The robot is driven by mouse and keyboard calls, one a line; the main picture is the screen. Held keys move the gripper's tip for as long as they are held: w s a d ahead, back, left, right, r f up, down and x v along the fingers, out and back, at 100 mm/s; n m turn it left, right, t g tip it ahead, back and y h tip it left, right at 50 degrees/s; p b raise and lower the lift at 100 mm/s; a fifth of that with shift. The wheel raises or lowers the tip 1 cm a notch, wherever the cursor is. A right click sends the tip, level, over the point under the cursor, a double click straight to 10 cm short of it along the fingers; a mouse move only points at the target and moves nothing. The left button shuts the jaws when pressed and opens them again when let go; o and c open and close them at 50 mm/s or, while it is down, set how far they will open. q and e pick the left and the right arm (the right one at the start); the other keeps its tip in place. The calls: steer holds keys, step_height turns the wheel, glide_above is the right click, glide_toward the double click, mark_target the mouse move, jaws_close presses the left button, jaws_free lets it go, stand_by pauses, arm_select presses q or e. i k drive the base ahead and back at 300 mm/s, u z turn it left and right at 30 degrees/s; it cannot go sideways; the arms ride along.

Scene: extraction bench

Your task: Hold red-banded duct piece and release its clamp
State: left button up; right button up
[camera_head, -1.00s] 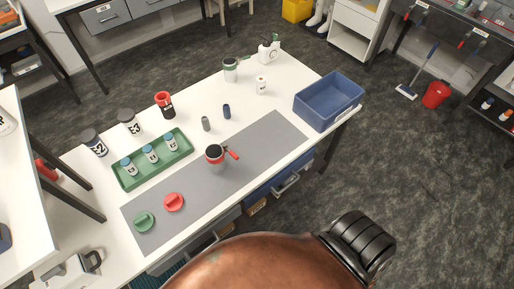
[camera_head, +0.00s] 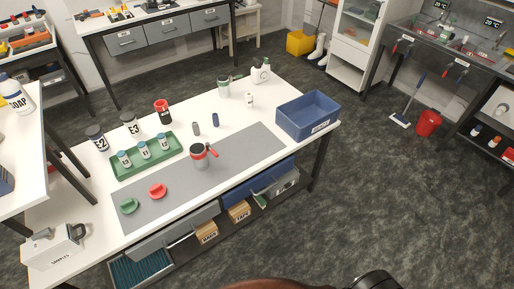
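The red-banded duct piece (camera_head: 200,158) stands upright on the grey mat (camera_head: 245,151) on the white bench. It is a grey cylinder with a dark open top. Its red clamp lever (camera_head: 212,150) sticks out to the right; I cannot tell whether the clamp is shut. A red cap (camera_head: 157,191) and a green cap (camera_head: 129,205) lie on the mat's left end. Neither of my grippers shows; only a brown and black part of my own body is at the bottom edge.
A green tray (camera_head: 173,159) with several small jars lies left of the duct piece. A blue bin (camera_head: 308,117) is at the bench's right end. Jars E2 (camera_head: 97,138) and E3 (camera_head: 130,124) stand behind the tray. Floor in front is clear.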

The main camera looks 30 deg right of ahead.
mark_target(207, 146)
steer(key=z, duration=0.85)
steer(key=i, duration=0.4)
